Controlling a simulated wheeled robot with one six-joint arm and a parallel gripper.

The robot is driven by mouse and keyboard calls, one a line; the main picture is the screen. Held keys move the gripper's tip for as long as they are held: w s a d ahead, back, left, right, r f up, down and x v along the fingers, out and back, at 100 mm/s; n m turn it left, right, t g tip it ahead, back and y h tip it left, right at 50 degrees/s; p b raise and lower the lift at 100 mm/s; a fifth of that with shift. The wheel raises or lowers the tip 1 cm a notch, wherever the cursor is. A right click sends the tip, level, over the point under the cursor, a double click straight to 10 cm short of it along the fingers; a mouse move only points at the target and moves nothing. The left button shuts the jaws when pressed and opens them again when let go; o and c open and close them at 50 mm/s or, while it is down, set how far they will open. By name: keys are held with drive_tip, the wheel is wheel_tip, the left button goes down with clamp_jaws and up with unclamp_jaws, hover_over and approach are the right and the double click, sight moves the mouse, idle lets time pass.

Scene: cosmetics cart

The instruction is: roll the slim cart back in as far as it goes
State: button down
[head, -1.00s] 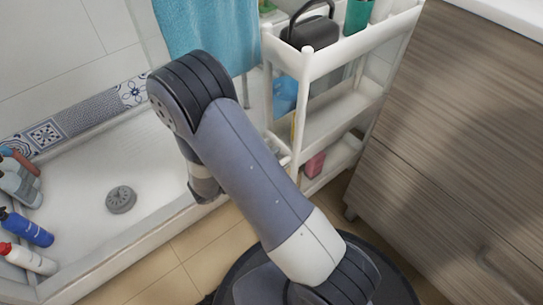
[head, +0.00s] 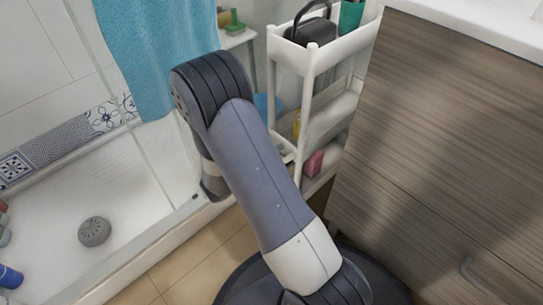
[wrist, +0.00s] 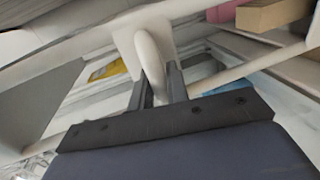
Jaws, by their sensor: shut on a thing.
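The slim white cart (head: 312,92) stands between the shower side and the wood-grain cabinet. Its upper tray holds a dark caddy with a handle (head: 312,30) and a green cup (head: 351,14); a pink box (head: 314,164) sits on a low shelf. In the head view my arm hides my gripper and part of the cart's near left side. In the wrist view my gripper (wrist: 160,85) is shut on a rounded white upright part of the cart (wrist: 148,58), with one dark finger on each side.
The wood-grain cabinet (head: 440,130) is close on the cart's right. The shower tray (head: 120,225) with its raised rim and a blue towel (head: 155,50) are to the left. Tiled floor (head: 205,255) shows between.

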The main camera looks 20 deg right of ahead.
drive_tip(key=shift+w+d+r, duration=0.15)
drive_tip(key=shift+w, duration=0.1)
drive_tip(key=c, duration=1.4)
unclamp_jaws()
drive_tip(key=shift+d, duration=0.1)
drive_tip(key=shift+c, duration=0.2)
drive_tip(key=shift+s, duration=0.1)
drive_tip(key=p+v, duration=0.3)
drive_tip(key=v, duration=0.8)
drive_tip(key=shift+f, duration=0.2)
drive_tip(key=b+x, duration=0.3)
drive_tip(key=x, duration=0.8)
